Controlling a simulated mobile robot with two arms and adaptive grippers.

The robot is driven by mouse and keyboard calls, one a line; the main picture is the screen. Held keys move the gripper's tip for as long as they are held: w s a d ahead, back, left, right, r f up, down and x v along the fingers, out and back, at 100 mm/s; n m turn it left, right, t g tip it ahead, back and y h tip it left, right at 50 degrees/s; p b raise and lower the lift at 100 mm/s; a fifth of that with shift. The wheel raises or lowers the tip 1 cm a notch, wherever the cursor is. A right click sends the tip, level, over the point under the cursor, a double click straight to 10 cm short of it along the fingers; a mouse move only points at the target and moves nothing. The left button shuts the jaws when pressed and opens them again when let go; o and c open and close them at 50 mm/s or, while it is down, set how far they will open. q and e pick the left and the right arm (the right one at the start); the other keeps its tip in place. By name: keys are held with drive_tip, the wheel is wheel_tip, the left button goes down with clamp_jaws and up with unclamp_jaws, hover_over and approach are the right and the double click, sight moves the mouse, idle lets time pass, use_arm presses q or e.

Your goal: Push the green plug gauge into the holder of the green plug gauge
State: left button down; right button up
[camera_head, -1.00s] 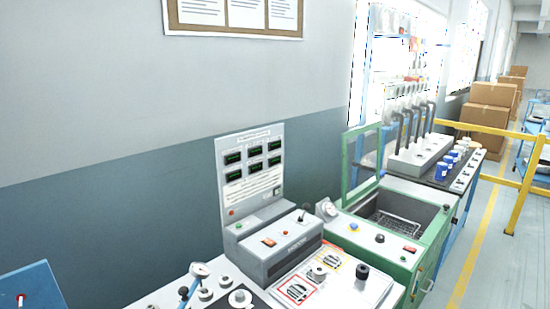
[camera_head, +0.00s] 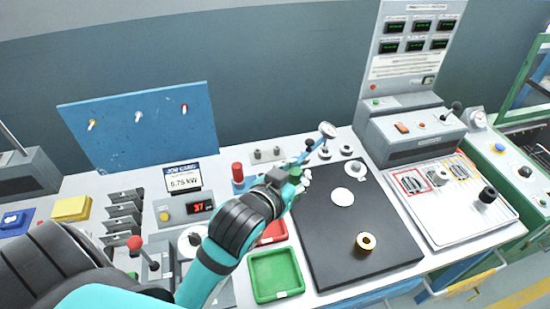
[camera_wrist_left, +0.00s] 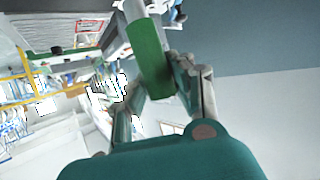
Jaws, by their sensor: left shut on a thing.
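My left gripper (camera_head: 303,182) comes in from the left in the head view and is shut on the green plug gauge (camera_head: 296,171), above the back of the bench. In the left wrist view, the gauge's green handle (camera_wrist_left: 148,55) sits between the fingers (camera_wrist_left: 168,88), with a pale metal end beyond it. Several small round grey pieces stand along the back of the bench near the gripper, one of them a grey piece (camera_head: 347,150). I cannot tell which one is the holder of the green plug gauge; the arm hides part of this area. My right gripper is not in view.
A green tray (camera_head: 276,275) lies in front. A test panel (camera_head: 402,135) stands right.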

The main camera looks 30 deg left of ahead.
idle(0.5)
use_arm(q)
drive_tip(key=w+a+f+n+y+p, duration=0.1)
drive_tip(key=w+a+f+y+p, duration=0.1)
drive_tip(key=w+a+f, duration=0.3)
drive_tip(key=w+a+f+n+y+p, duration=0.1)
drive_tip(key=w+a+f+p, duration=0.3)
drive_tip(key=w+a, duration=0.4)
drive_tip(key=a+f+y, duration=0.1)
drive_tip(key=a, duration=0.4)
drive_tip(key=shift+w+f+n+g, duration=0.2)
drive_tip(key=shift+w+n+g, duration=0.1)
drive_tip(key=shift+g, duration=0.1)
drive_tip(key=shift+f+b, duration=1.55)
drive_tip(key=shift+f, duration=0.95)
drive_tip(key=shift+f+b, duration=0.9)
drive_tip(key=shift+f, duration=0.35)
drive_tip(key=shift+f, duration=0.4)
